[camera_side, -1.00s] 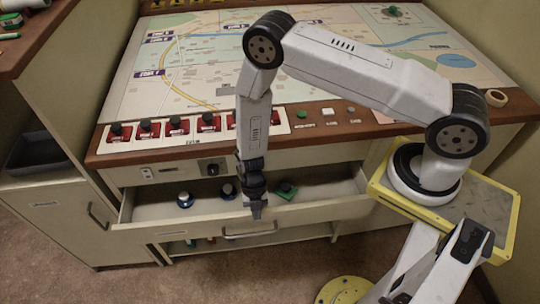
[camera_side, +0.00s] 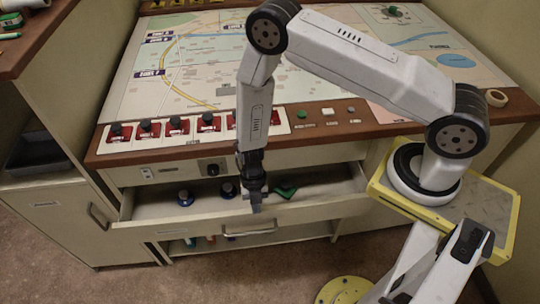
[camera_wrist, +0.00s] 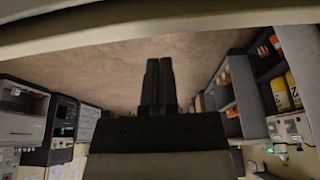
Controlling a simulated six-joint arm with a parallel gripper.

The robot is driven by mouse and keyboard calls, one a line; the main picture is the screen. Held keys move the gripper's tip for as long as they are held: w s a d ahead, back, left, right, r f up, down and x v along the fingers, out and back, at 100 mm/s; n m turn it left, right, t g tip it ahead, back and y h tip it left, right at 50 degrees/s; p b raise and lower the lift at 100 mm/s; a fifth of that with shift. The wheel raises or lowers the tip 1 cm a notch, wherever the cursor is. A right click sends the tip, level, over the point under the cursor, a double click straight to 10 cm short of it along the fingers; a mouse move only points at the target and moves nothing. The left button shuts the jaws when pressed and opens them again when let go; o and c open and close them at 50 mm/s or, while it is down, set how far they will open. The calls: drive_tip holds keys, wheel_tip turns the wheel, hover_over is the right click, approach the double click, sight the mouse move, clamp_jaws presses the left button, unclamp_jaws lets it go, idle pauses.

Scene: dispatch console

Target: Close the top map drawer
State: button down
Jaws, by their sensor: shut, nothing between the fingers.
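The top map drawer (camera_side: 320,211) is pulled out from under the console, with its cream front panel and handle (camera_side: 250,229) facing the room. My gripper (camera_side: 255,207) is shut and empty and points down at the drawer's front edge, just above the handle and a little right of its middle. Whether it touches the panel, I cannot tell. In the wrist view my shut fingers (camera_wrist: 158,80) show dark and close together, with a pale edge crossing the top of the picture.
In the drawer lie two dark round-topped items (camera_side: 185,198) and a green block (camera_side: 286,190). The console top (camera_side: 400,128) overhangs the drawer. An open shelf (camera_side: 215,243) lies below. A cabinet (camera_side: 55,215) stands at the left.

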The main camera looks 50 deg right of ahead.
drive_tip(key=s+d+r, duration=0.3)
drive_tip(key=s+r, duration=0.7)
drive_tip(key=s, duration=0.3)
drive_tip(key=shift+s+d+r, duration=0.2)
drive_tip(key=shift+s+d, duration=0.05)
drive_tip(key=shift+s, duration=0.05)
drive_tip(key=shift+f, duration=0.1)
drive_tip(key=w+a+f+t+h, duration=0.4)
drive_tip(key=w+a+f+h, duration=0.2)
drive_tip(key=w, duration=0.1)
drive_tip(key=a+t+h, duration=0.3)
drive_tip(key=a+t, duration=0.2)
drive_tip(key=a, duration=0.4)
drive_tip(key=shift+s+a+f, duration=0.15)
drive_tip(key=shift+s+f, duration=0.05)
drive_tip(key=shift+s, duration=0.1)
drive_tip(key=shift+w+f, duration=0.1)
